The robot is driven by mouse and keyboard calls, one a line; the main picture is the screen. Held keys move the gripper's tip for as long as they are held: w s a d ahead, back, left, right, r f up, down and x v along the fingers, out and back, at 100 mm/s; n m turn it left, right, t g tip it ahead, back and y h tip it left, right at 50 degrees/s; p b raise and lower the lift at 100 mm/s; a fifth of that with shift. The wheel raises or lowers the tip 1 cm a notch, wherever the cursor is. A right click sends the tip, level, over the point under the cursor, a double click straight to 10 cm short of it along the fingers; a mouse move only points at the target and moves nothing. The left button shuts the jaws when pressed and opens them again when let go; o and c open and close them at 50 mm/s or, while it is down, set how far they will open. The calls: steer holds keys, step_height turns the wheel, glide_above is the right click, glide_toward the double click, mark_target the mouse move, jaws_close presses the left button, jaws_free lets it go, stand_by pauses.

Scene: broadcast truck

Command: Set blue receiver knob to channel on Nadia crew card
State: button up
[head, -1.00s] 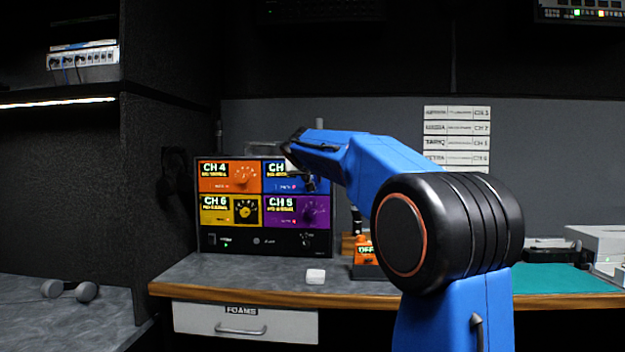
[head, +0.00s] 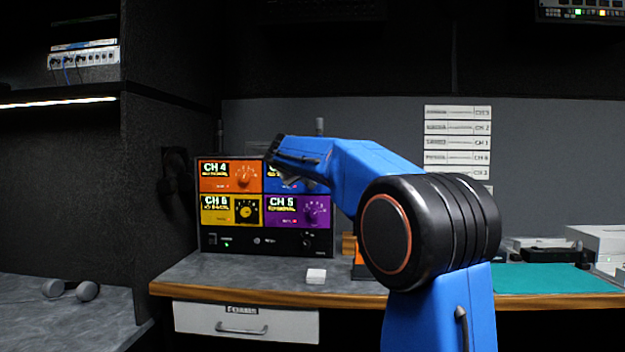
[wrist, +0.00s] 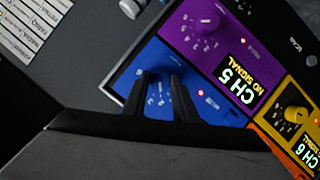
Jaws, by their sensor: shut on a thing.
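The blue receiver panel (wrist: 203,102) shows in the wrist view, turned in the picture, with a white dial scale. My gripper (wrist: 163,88) has its two dark fingers over this dial, shut on the blue knob, which is mostly hidden between them. The knob's pointer cannot be read. In the head view my gripper (head: 283,160) covers most of the blue panel (head: 270,182), and its channel readout is hidden. The crew cards (head: 458,142) are white strips on the back wall at the right.
The receiver rack also holds an orange CH 4 panel (head: 226,172), a yellow CH 6 panel (head: 213,213) and a purple CH 5 panel (head: 284,219). Their knobs sit close to the blue one. A small white block (head: 316,276) lies on the desk before the rack.

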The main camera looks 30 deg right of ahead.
stand_by(0.3)
steer(key=o, duration=1.1)
steer(key=shift+c, duration=0.2)
steer(key=v, duration=1.7)
steer(key=shift+a, duration=0.3)
steer(key=shift+s+f, duration=0.1)
steer(key=shift+s, duration=0.05)
steer(key=s+a+f+g+y, duration=0.1)
steer(key=s+a+f+y, duration=0.2)
steer(key=s+f, duration=1)
steer(key=s+a+f+n+g+y, duration=0.1)
steer(key=s+a+f+g+y, duration=0.1)
steer(key=s+f, duration=1.2)
steer(key=s+a+f+n+g+y, duration=0.1)
steer(key=s+a+f+y, duration=0.3)
steer(key=s+f, duration=1)
step_height(320, 180, down, 5)
steer(key=shift+a+r+g+y, duration=0.25)
steer(key=shift+a+g+y, duration=0.1)
steer(key=shift+g+y, duration=0.2)
